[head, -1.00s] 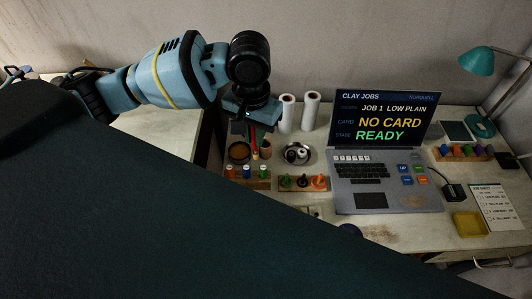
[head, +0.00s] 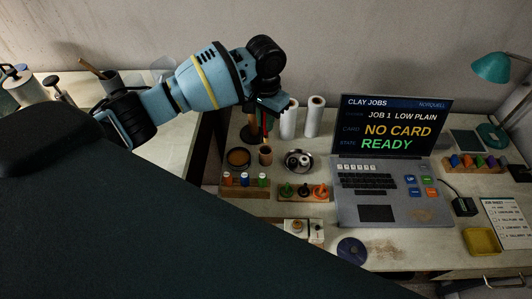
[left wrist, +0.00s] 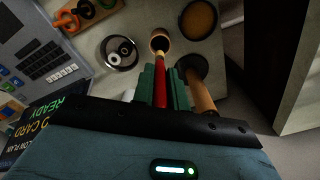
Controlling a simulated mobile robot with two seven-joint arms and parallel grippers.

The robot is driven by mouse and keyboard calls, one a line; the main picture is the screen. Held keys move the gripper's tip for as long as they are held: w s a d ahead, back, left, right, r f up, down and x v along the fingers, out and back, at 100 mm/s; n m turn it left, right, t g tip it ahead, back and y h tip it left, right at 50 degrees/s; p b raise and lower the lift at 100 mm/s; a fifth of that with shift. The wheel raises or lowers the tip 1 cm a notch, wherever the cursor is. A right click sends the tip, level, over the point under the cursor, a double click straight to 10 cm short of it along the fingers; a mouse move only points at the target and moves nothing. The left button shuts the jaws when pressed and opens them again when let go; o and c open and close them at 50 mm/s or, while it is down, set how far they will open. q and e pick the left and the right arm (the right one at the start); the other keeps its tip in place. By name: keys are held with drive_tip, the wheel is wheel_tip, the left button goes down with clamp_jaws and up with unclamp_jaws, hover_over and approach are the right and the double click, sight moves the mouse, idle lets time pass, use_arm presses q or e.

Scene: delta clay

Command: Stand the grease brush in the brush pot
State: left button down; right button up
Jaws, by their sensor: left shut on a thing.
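My left gripper (head: 266,112) is shut on the grease brush, whose red handle (left wrist: 161,92) shows between the green fingers in the left wrist view. The brush points down, and its lower end overlaps the near rim of the brown brush pot (left wrist: 160,36) there. In the head view the pot (head: 265,156) stands on the desk, just below the brush. I cannot tell whether the brush end is above the rim or slightly inside. The upper handle is hidden by the gripper. My right gripper is not in view.
An amber dish (head: 238,157) stands left of the pot, a metal bowl (head: 299,163) right of it. White rolls (head: 290,119), racks of small pieces (head: 244,190) and a laptop (head: 390,205) are nearby.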

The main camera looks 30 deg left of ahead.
sight(265, 138)
use_arm(q)
wheel_tip(265, 138, down, 9)
drive_tip(key=shift+f+b, duration=0.1)
drive_tip(key=shift+b, duration=0.35)
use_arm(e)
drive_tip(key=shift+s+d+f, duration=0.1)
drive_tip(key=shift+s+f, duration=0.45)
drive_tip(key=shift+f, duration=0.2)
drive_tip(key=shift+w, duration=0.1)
use_arm(q)
drive_tip(key=c, duration=1.4)
unclamp_jaws()
wheel_tip(265, 138, up, 11)
drive_tip(key=shift+r+p, duration=0.15)
drive_tip(key=shift+p, duration=0.5)
drive_tip(key=shift+r, duration=0.45)
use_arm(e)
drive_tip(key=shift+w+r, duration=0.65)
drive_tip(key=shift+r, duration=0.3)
